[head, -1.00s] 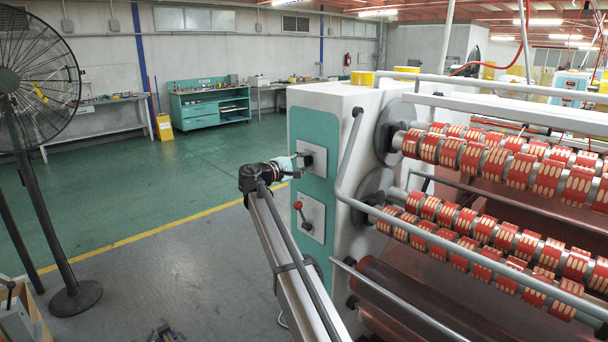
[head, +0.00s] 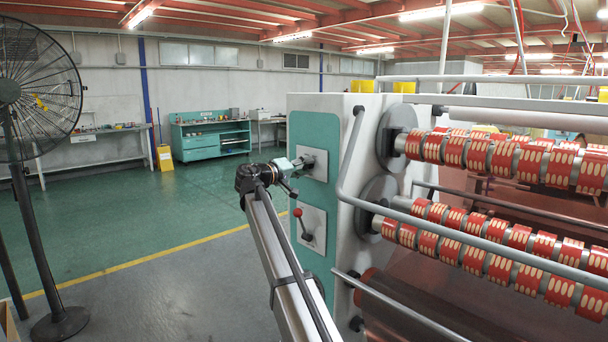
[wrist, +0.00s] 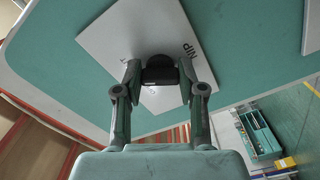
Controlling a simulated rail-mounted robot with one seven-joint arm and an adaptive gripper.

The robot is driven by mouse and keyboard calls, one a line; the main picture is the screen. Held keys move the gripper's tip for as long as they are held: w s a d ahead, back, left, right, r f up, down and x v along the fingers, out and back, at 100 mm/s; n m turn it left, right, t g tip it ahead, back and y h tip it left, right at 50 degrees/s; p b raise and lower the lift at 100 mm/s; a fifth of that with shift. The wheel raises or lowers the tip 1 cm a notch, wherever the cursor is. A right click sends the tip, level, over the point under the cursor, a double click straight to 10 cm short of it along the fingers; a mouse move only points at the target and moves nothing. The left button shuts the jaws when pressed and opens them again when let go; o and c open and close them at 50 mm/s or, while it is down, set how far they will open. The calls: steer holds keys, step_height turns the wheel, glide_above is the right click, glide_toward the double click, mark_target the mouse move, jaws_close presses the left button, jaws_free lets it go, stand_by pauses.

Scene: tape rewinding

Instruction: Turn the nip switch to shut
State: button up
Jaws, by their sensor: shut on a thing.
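The nip switch is a black knob (wrist: 159,72) on a pale square plate (wrist: 118,40) marked NIP. My gripper (wrist: 158,82) is shut on the knob, with one finger on each side of it in the wrist view. In the wrist view the plate and its lettering look tilted; part of the marking is hidden behind the fingers. In the head view my gripper (head: 303,162) reaches the upper plate (head: 320,170) on the machine's teal end panel. The knob is mostly hidden there, and its exact setting cannot be read.
A lever with a red ball (head: 298,212) stands on a lower plate (head: 313,238) just below. A grey bent rail (head: 343,170) runs close to the right of the panel. Rollers with red tape rolls (head: 480,155) lie beyond it.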

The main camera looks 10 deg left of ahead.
stand_by(0.4)
steer(key=o, duration=1.1)
steer(key=shift+o, duration=0.2)
steer(key=v, duration=1.2)
